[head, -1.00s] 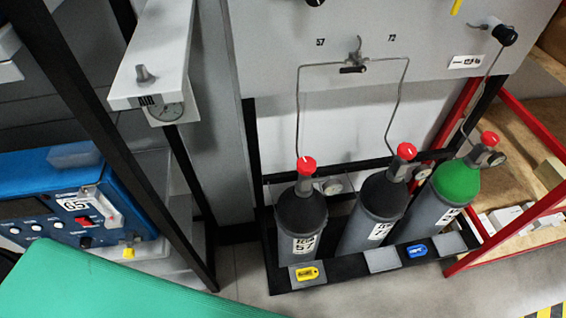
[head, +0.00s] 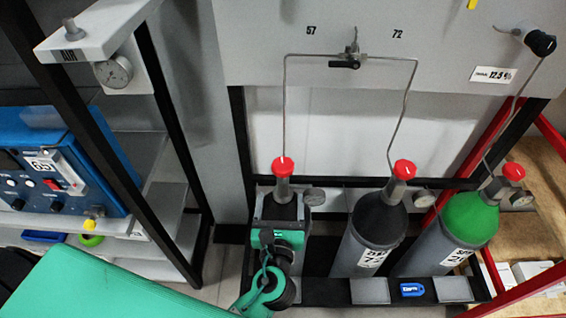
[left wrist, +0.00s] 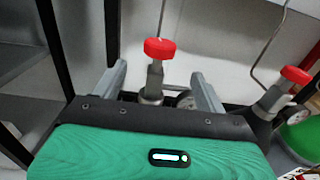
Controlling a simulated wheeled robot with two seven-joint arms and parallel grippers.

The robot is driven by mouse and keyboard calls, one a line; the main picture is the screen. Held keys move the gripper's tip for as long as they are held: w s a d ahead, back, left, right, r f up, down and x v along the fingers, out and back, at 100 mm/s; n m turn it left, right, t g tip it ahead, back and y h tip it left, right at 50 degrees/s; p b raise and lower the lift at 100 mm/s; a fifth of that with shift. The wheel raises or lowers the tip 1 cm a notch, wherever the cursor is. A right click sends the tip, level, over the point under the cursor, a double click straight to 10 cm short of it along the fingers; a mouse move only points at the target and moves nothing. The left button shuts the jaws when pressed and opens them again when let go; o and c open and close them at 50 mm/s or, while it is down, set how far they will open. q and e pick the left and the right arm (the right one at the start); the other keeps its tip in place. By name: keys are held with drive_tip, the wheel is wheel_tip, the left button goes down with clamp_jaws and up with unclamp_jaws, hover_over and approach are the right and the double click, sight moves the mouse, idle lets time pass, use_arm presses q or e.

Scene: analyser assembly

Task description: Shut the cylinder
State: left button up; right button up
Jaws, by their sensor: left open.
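Three gas cylinders stand in a black rack. The left, dark cylinder (head: 281,209) has a red valve knob (head: 283,166), which also shows in the left wrist view (left wrist: 159,48). The middle dark cylinder (head: 375,222) and the green-topped cylinder (head: 468,220) each have a red knob, (head: 404,169) and (head: 514,171). My left gripper (head: 283,203) is in front of the left cylinder and hides most of its body and label. In the left wrist view its open fingers (left wrist: 158,76) stand either side of the valve stem, below the knob. Contact cannot be told.
Thin pipes (head: 285,110) rise from the left and middle valves to a wall panel marked 57 and 72. Gauges (head: 313,196) sit beside the valves. A black frame (head: 180,140) and blue instrument (head: 60,175) stand left; a red frame (head: 520,293) stands right.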

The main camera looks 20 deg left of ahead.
sight(283, 158)
use_arm(q)
drive_tip(key=p+x, duration=0.3)
drive_tip(key=x, duration=1)
drive_tip(key=shift+w+r, duration=0.1)
drive_tip(key=shift+w, duration=0.15)
use_arm(e)
drive_tip(key=r, duration=0.2)
drive_tip(key=d+r, duration=0.1)
drive_tip(key=shift+w, duration=0.3)
drive_tip(key=shift+a, duration=0.1)
use_arm(q)
drive_tip(key=c, duration=1)
drive_tip(key=shift+o, duration=0.2)
use_arm(e)
drive_tip(key=shift+r, duration=0.1)
